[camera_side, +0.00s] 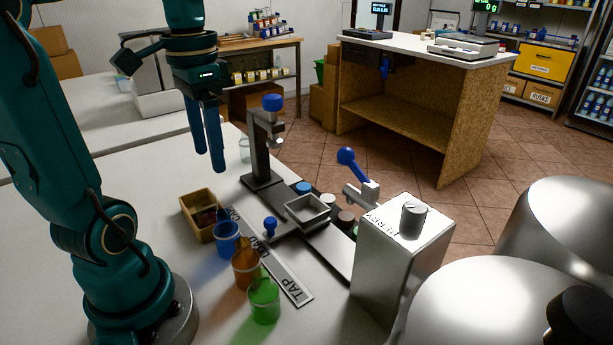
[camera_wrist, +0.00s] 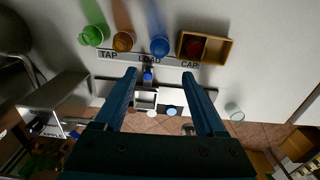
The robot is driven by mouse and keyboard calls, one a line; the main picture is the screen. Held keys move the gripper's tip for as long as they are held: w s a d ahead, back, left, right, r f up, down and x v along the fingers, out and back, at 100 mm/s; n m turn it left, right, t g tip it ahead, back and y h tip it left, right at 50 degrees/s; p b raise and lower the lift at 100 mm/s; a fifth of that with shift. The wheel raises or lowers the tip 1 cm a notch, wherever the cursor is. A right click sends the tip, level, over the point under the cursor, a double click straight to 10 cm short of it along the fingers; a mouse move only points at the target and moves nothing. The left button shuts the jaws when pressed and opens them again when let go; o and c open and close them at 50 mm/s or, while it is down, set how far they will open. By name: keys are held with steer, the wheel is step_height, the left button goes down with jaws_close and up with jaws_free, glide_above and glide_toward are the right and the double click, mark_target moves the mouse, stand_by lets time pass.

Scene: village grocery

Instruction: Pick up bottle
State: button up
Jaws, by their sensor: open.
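A clear, see-through vessel (camera_side: 244,150), which looks like the bottle, stands on the pale counter behind the capping stand. In the wrist view it (camera_wrist: 234,111) shows to the right, outside my fingers. My gripper (camera_side: 207,160) is open and empty, its fingers pointing down above the counter, left of the vessel in the side view. In the wrist view my gripper (camera_wrist: 159,73) has its two fingers spread wide, with a blue knob and a small metal tray between them in the picture. The vessel's lower part is hard to make out.
A metal capping stand (camera_side: 263,150), a square tray (camera_side: 307,211) on a dark rail, and a steel box (camera_side: 400,255) stand on the counter. Blue (camera_side: 227,240), orange (camera_side: 246,266) and green (camera_side: 264,300) cups and a wooden box (camera_side: 196,228) line the near side.

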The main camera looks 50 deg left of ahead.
mark_target(223, 222)
step_height(223, 222, down, 18)
steer(key=shift+r, duration=0.1)
stand_by(0.6)
jaws_close()
